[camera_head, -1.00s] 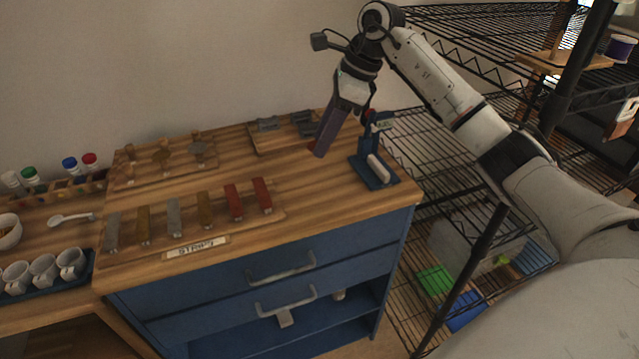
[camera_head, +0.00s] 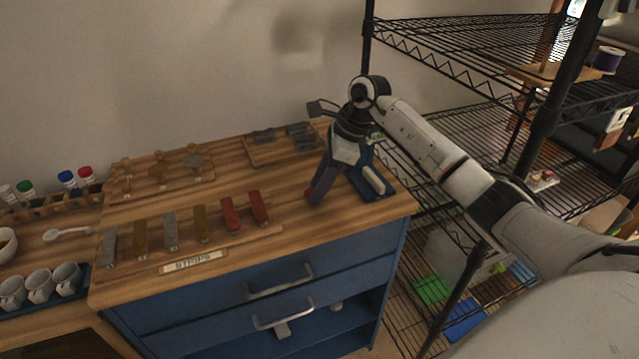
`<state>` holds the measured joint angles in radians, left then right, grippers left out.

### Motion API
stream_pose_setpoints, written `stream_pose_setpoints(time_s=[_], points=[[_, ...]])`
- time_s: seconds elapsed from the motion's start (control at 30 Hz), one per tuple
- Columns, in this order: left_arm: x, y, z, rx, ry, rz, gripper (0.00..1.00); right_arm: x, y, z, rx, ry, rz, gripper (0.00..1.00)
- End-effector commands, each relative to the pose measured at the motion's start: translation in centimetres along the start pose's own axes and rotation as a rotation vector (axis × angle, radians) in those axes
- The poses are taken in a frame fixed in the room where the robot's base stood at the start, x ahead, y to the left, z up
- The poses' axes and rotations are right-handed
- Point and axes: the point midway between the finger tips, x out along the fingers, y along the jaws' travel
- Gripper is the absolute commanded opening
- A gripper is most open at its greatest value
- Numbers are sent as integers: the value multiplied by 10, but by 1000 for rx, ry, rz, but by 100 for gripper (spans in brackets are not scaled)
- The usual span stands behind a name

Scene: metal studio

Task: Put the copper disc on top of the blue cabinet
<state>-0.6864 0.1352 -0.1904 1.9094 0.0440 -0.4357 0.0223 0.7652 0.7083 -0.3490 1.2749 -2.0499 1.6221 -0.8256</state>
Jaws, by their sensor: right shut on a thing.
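The blue cabinet (camera_head: 350,246) stands at the centre under a wooden top (camera_head: 300,222). My right gripper (camera_head: 317,195) points down at the right part of this top, in front of a small blue device. It is shut, and a small reddish-copper piece (camera_head: 309,194) shows at its fingertips. This looks like the copper disc, mostly hidden by the fingers. It is at or just above the wood; I cannot tell if it touches. My left gripper is not in view.
The blue device (camera_head: 372,182) stands close right of the gripper, partly hidden. Metal strips (camera_head: 170,230) lie on a board to the left, with a grey-pieces board (camera_head: 283,142) behind. A wire shelf (camera_head: 450,125) stands at right. Bare wood lies in front of the gripper.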

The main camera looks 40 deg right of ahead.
Motion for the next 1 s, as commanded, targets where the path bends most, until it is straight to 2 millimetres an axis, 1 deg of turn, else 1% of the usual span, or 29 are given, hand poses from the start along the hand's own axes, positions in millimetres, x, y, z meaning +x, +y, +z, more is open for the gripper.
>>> stream_pose_setpoints(time_s=[0.07,0.1,0.17,0.2,0.43,0.57,0.67,1.0], points=[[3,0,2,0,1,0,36,4,0,-2,0,1,-1,12],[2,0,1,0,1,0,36,2,0,-1,0,1,0,43],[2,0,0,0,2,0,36,2,0,-1,1,1,0,53],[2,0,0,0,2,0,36,2,0,-1,1,1,0,55],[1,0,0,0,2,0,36,2,0,-1,0,1,1,55],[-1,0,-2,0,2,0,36,-4,0,1,0,-1,-1,55],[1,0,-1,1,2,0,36,-17,-1,0,1,0,-3,55],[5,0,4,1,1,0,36,-90,-1,0,0,0,-5,55]])
